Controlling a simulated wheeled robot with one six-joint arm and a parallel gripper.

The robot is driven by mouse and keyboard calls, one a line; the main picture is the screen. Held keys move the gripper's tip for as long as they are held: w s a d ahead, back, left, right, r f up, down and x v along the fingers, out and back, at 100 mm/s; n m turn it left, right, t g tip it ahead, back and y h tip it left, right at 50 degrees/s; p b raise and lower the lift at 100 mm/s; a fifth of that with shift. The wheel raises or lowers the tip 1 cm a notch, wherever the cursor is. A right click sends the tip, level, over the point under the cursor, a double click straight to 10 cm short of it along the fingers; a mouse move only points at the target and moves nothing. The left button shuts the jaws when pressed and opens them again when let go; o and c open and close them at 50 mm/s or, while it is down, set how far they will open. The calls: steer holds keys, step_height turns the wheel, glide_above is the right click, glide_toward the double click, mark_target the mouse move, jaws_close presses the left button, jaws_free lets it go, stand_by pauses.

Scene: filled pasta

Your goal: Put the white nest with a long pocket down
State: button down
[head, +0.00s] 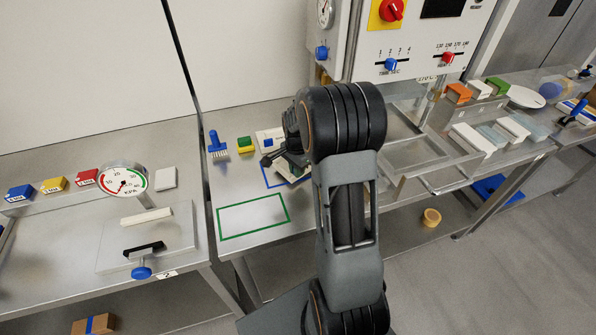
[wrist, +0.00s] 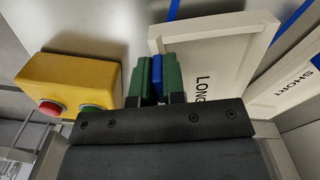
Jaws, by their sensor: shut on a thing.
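In the wrist view my gripper (wrist: 155,85) has its green-padded fingers shut on a blue grip. The white nest marked LONG (wrist: 225,45) is beside this grip, tilted in the picture. Its lower part is hidden behind the gripper body. A second white nest, marked SHORT (wrist: 285,85), is at the right edge. In the head view my gripper (head: 289,166) is low over the table beside a blue outline (head: 268,180), and the arm hides much of it. I cannot tell whether the held nest touches the table.
A green outline (head: 222,237) on the table is empty. A blue-handled brush (head: 215,145) and a green and yellow block (head: 246,145) stand at the back. A yellow box with red and green buttons (wrist: 75,80) is left of the fingers in the wrist view.

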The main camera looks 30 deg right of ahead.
steer(key=shift+f, duration=0.55)
steer(key=shift+f, duration=0.1)
steer(key=c, duration=1.7)
jaws_free()
steer(key=shift+f, duration=0.1)
steer(key=o, duration=0.5)
